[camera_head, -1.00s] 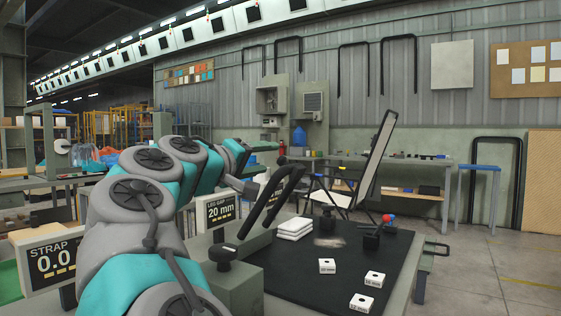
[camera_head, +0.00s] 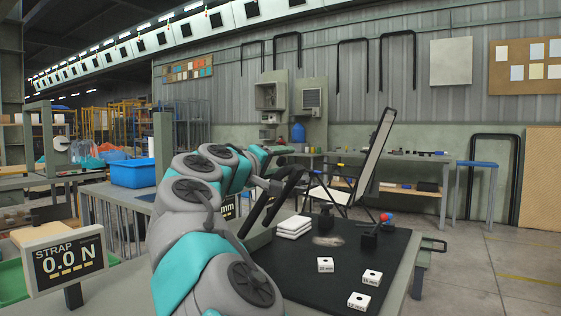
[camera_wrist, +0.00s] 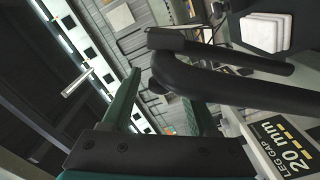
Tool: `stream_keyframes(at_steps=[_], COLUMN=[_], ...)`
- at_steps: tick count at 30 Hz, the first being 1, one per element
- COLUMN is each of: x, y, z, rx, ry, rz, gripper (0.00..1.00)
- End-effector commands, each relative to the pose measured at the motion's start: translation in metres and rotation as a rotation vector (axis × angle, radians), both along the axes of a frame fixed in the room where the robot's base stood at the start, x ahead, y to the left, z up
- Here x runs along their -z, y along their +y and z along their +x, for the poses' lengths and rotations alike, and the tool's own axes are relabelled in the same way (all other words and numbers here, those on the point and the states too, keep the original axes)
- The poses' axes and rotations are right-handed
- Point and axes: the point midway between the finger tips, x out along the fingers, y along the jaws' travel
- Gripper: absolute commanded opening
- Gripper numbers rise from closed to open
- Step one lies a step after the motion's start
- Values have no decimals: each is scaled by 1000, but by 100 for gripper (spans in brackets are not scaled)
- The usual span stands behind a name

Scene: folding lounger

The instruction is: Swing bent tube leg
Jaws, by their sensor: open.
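The bent tube leg (camera_wrist: 230,88) is a thick black tube with a tight bend, crossing the right half of the wrist view. In the head view the black tube (camera_head: 284,190) slants up beside the end of my arm. My gripper (camera_wrist: 160,92) is open, with two green fingers. The tube's bend lies close to the fingers and covers part of the right one; I cannot tell whether they touch. In the head view my arm hides much of the gripper and the tube's lower end. The leg gap display (camera_wrist: 288,145) reads 20 mm in the wrist view.
A strap display (camera_head: 70,258) reads 0.0 N at the left. A black mat (camera_head: 330,275) holds white labelled blocks (camera_head: 358,301) and a stack of white pads (camera_head: 293,228). A lounger with a raised back (camera_head: 374,155) stands behind. A blue bin (camera_head: 132,173) is at left.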

Motion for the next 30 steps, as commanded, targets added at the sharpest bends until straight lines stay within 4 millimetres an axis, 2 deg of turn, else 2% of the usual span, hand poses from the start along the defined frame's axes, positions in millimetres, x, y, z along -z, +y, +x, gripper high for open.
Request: stream_keyframes(at_steps=[2, 17, 30], x=[0, 0, 0], y=[0, 0, 1], z=[0, 0, 0], rx=[0, -1, -1], ry=[0, 0, 0], rz=[0, 0, 0], gripper=[57, 1, 0])
